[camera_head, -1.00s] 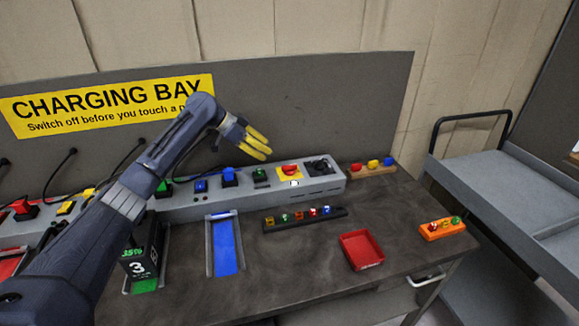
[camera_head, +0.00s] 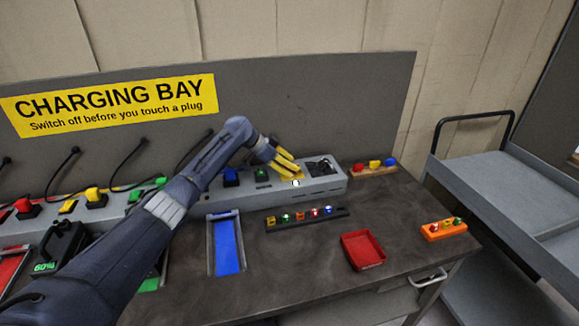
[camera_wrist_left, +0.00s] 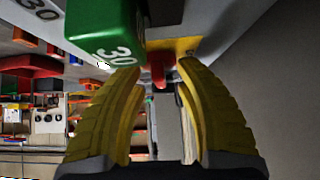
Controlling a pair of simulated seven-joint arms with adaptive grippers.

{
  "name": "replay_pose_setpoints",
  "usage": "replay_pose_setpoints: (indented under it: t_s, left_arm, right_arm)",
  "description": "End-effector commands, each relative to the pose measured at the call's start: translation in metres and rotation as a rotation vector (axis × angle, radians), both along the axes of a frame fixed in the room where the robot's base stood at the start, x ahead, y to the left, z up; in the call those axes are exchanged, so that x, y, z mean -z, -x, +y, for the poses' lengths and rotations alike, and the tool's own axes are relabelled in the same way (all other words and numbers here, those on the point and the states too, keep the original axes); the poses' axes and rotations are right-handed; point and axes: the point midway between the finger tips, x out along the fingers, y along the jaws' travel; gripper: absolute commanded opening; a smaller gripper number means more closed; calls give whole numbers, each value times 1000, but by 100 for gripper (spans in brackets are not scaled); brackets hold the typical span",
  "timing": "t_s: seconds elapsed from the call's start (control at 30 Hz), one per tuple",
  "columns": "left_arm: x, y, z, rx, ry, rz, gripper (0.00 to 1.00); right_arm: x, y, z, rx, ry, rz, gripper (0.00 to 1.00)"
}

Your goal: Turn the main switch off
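The main switch is a red knob (camera_wrist_left: 158,76) on a yellow plate (camera_wrist_left: 176,46) in the left wrist view. It sits between the two yellow fingers of my left gripper (camera_wrist_left: 160,72). The fingers are spread, with a gap beside the knob; contact is not clear. In the head view my left gripper (camera_head: 288,165) is over the right part of the grey charging strip (camera_head: 322,187) and hides most of the switch. My right gripper is not in view.
A black socket (camera_head: 320,167) is right of the switch. Green (camera_head: 262,175) and blue (camera_head: 231,176) plugs are to its left. A grey cart (camera_head: 510,185) stands at right.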

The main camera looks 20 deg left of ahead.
Motion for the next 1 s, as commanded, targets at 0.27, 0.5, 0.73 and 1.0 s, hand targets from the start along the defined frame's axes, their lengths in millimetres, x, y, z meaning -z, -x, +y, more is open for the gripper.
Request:
replay_pose_setpoints:
  t_s: [0.27,0.5,0.73,1.0]
  left_arm:
    - [0,0,0,0,0,0,37]
    - [0,0,0,0,0,0,9]
    - [1,0,0,0,0,2,0]
    - [2,1,0,-23,-1,3,0]
  right_arm:
    - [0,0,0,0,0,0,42]
    - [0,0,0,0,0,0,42]
    - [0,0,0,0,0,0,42]
    - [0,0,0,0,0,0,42]
